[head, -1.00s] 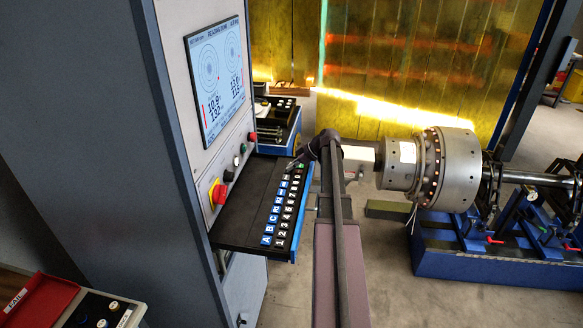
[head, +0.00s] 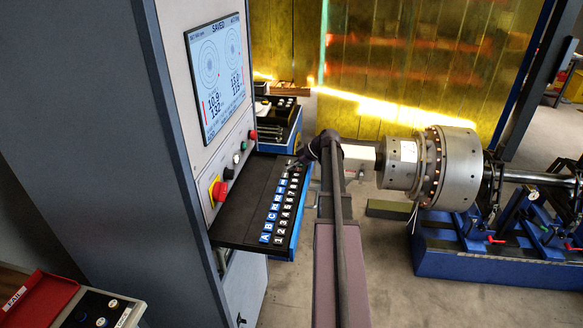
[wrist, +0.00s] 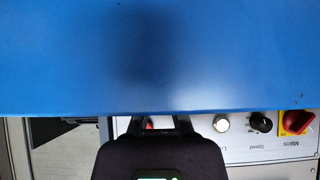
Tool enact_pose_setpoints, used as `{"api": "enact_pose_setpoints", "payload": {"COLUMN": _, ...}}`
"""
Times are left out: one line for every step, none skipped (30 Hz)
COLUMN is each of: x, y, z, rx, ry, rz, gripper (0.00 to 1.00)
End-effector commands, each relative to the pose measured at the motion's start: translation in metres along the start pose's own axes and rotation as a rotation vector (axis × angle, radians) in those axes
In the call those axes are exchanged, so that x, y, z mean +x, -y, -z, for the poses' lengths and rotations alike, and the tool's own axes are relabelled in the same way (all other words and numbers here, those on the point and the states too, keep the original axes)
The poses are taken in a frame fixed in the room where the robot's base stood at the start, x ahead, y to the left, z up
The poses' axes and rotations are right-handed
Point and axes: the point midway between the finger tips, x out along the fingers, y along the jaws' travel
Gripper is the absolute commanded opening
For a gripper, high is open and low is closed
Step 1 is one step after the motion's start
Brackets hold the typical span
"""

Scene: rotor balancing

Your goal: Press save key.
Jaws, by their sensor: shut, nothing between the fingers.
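The keyboard shelf (head: 240,215) juts from the grey machine cabinet, with a row of blue keys (head: 271,224) and a row of numbered keys (head: 283,222). The save key cannot be told apart; the far key labels are too small or covered. My gripper (head: 291,168) is shut and empty, pointing down at the far end of the key rows. I cannot tell whether its tips touch a key. The screen (head: 216,78) reads "SAVED" at its top. In the wrist view my gripper's fingers (wrist: 152,123) reach under the edge of a large blue surface (wrist: 160,60).
A red knob (head: 220,192) and several buttons line the panel beside the shelf. A large metal rotor (head: 440,170) rests on a blue stand (head: 450,255) to the right of my arm. A red tray (head: 38,298) lies at the lower left.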

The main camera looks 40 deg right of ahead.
Motion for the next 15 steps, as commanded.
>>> {"api": "enact_pose_setpoints", "payload": {"x": -0.004, "y": 0.0, "z": 0.003, "rx": -0.001, "ry": 0.004, "rz": -0.001, "gripper": 0.0}}
{"api": "enact_pose_setpoints", "payload": {"x": -0.005, "y": 0.0, "z": 0.004, "rx": -0.001, "ry": 0.003, "rz": -0.001, "gripper": 0.0}}
{"api": "enact_pose_setpoints", "payload": {"x": -0.007, "y": 0.0, "z": 0.007, "rx": -0.001, "ry": 0.002, "rz": -0.001, "gripper": 0.0}}
{"api": "enact_pose_setpoints", "payload": {"x": -0.009, "y": 0.0, "z": 0.009, "rx": -0.001, "ry": 0.001, "rz": -0.002, "gripper": 0.0}}
{"api": "enact_pose_setpoints", "payload": {"x": -0.011, "y": 0.0, "z": 0.011, "rx": -0.001, "ry": 0.0, "rz": -0.002, "gripper": 0.0}}
{"api": "enact_pose_setpoints", "payload": {"x": -0.013, "y": 0.001, "z": 0.013, "rx": -0.001, "ry": -0.001, "rz": -0.002, "gripper": 0.0}}
{"api": "enact_pose_setpoints", "payload": {"x": -0.015, "y": 0.001, "z": 0.015, "rx": -0.002, "ry": -0.002, "rz": -0.002, "gripper": 0.0}}
{"api": "enact_pose_setpoints", "payload": {"x": -0.017, "y": 0.001, "z": 0.018, "rx": -0.002, "ry": -0.003, "rz": -0.002, "gripper": 0.0}}
{"api": "enact_pose_setpoints", "payload": {"x": -0.02, "y": 0.001, "z": 0.02, "rx": -0.002, "ry": -0.004, "rz": -0.003, "gripper": 0.0}}
{"api": "enact_pose_setpoints", "payload": {"x": -0.022, "y": 0.001, "z": 0.022, "rx": -0.002, "ry": -0.005, "rz": -0.003, "gripper": 0.0}}
{"api": "enact_pose_setpoints", "payload": {"x": -0.024, "y": 0.002, "z": 0.024, "rx": -0.002, "ry": -0.006, "rz": -0.003, "gripper": 0.0}}
{"api": "enact_pose_setpoints", "payload": {"x": -0.026, "y": 0.002, "z": 0.027, "rx": -0.002, "ry": -0.007, "rz": -0.003, "gripper": 0.0}}
{"api": "enact_pose_setpoints", "payload": {"x": -0.028, "y": 0.002, "z": 0.029, "rx": -0.002, "ry": -0.008, "rz": -0.003, "gripper": 0.0}}
{"api": "enact_pose_setpoints", "payload": {"x": -0.03, "y": 0.002, "z": 0.031, "rx": -0.003, "ry": -0.008, "rz": -0.003, "gripper": 0.0}}
{"api": "enact_pose_setpoints", "payload": {"x": -0.035, "y": 0.002, "z": 0.031, "rx": -0.002, "ry": -0.009, "rz": -0.005, "gripper": 0.0}}
